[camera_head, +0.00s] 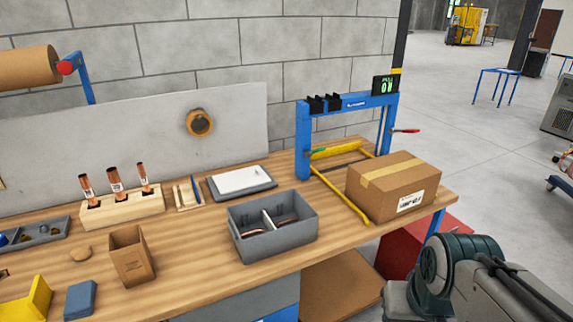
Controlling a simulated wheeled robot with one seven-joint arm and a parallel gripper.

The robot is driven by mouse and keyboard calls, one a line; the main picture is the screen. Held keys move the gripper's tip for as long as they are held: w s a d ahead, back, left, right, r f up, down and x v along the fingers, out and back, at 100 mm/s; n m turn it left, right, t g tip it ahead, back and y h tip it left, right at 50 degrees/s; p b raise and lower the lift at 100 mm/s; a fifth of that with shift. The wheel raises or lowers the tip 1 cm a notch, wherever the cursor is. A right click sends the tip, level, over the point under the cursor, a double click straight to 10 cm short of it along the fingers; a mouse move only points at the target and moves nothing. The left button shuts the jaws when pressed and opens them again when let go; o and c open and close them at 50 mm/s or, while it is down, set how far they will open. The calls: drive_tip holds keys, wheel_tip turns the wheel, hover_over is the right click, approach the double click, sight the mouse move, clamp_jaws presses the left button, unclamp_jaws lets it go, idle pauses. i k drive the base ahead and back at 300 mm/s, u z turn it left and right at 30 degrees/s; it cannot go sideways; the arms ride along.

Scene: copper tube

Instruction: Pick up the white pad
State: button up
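The white pad (240,179) lies flat on a dark grey tray (262,188) at the back middle of the wooden bench. It looks like a thin white rectangle. My arm shows only in part, at the bottom right, to the right of the bench and well away from the pad. My gripper is out of the picture.
A grey divided bin (243,247) stands in front of the tray. A wooden block with copper tubes (122,208) and a pencil holder are to its left. A blue frame (303,140) and a cardboard box (393,187) stand to the right. The bench (190,268) is bare at front centre.

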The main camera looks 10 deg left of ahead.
sight(238, 180)
drive_tip(key=z, duration=0.1)
drive_tip(key=i, duration=0.7)
drive_tip(key=u, duration=0.6)
drive_tip(key=i, duration=0.7)
drive_tip(key=u, duration=0.6)
